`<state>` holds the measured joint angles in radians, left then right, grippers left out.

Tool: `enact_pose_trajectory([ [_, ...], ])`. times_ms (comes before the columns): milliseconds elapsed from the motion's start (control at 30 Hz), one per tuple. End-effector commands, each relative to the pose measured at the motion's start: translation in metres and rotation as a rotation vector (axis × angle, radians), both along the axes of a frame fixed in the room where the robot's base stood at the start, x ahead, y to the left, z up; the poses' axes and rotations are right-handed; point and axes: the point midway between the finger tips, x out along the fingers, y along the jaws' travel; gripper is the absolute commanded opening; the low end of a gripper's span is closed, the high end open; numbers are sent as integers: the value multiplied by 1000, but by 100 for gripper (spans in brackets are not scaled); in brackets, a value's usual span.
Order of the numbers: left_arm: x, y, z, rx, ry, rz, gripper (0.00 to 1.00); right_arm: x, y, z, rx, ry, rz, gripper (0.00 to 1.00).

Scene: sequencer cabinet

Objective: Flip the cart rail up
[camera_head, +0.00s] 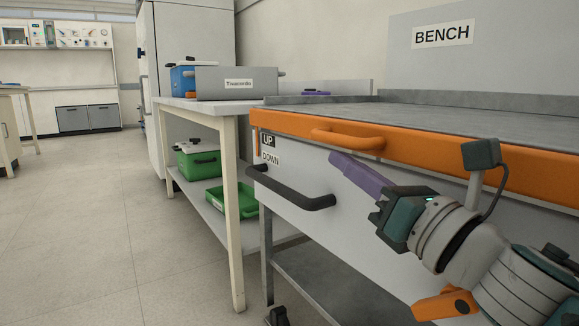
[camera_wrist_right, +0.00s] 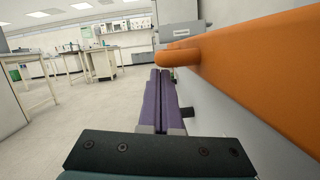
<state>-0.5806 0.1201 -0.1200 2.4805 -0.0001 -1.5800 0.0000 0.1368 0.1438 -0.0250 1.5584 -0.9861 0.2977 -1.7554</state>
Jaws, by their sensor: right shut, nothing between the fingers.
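The orange cart rail (camera_head: 450,160) runs along the cart's upper front edge, about level with the grey top. An orange handle (camera_head: 347,138) sticks out from its left part. The handle also shows in the right wrist view (camera_wrist_right: 182,58). My right gripper (camera_head: 336,158) has its purple fingers closed together and empty. Its tips are just below the orange handle, in front of the cart's pale front panel. In the right wrist view the fingers (camera_wrist_right: 158,75) point forward beside the rail. I cannot tell whether they touch the handle. My left gripper is not in view.
UP (camera_head: 268,140) and DOWN (camera_head: 270,158) labels sit at the cart's left end. A black handle (camera_head: 305,201) juts out below them. A side table (camera_head: 190,104) with a blue box and grey panel stands left. Open floor (camera_head: 75,220) lies further left.

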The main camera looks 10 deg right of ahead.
Motion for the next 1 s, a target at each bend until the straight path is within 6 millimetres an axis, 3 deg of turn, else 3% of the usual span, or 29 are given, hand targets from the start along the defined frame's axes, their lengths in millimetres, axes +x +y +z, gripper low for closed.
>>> enact_pose_trajectory([
  [367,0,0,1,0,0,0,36,2,0,1,-1,1,-1,0],
  [467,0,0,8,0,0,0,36,2,0,10,-2,0,0,0],
  [733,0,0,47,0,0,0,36,1,0,57,-2,-2,0,0],
  [1000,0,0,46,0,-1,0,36,2,0,58,0,-3,0,0],
])
